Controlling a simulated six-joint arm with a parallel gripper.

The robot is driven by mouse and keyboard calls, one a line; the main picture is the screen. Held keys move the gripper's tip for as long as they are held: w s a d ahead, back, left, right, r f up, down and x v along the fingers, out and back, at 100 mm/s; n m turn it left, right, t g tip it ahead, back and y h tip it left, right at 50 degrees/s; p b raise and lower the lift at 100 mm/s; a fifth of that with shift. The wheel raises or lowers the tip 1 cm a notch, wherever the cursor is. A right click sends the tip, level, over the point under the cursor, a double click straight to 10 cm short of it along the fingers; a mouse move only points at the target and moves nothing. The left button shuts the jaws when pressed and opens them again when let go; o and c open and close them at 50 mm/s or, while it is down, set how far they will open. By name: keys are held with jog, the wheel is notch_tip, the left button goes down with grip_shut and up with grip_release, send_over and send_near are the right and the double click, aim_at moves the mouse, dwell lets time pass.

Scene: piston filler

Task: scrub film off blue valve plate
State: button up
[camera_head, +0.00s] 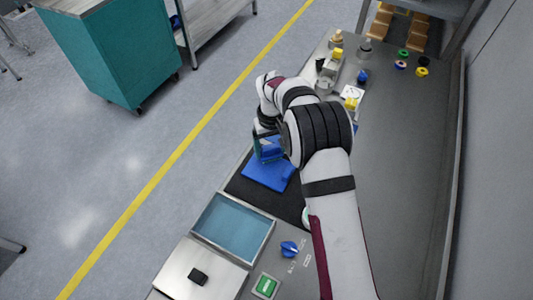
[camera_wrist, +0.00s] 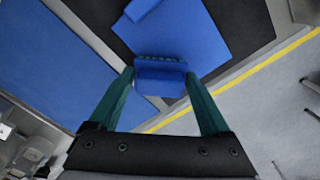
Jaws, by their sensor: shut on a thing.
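The blue valve plate (camera_head: 262,176) lies on a black mat (camera_head: 238,187) left of my arm in the head view. In the wrist view the plate (camera_wrist: 205,35) is a flat blue sheet ahead of my fingers, with a raised blue piece (camera_wrist: 140,8) at its upper left. My gripper (camera_wrist: 160,82), with green fingers, is shut on a blue block-shaped tool (camera_wrist: 160,76) with a dark toothed or bristled edge. In the head view my gripper (camera_head: 268,152) is over the plate's far part. I cannot tell whether the tool touches it. No film can be made out.
A blue-floored tray (camera_head: 232,228) lies nearer than the mat. A blue knob (camera_head: 289,247) and a green button (camera_head: 265,286) are beside it. Bottles, yellow blocks and coloured rings (camera_head: 403,54) stand at the far end. The bench's right side is clear.

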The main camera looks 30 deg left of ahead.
jog(key=shift+r, duration=4.05)
jog(key=shift+s, duration=0.1)
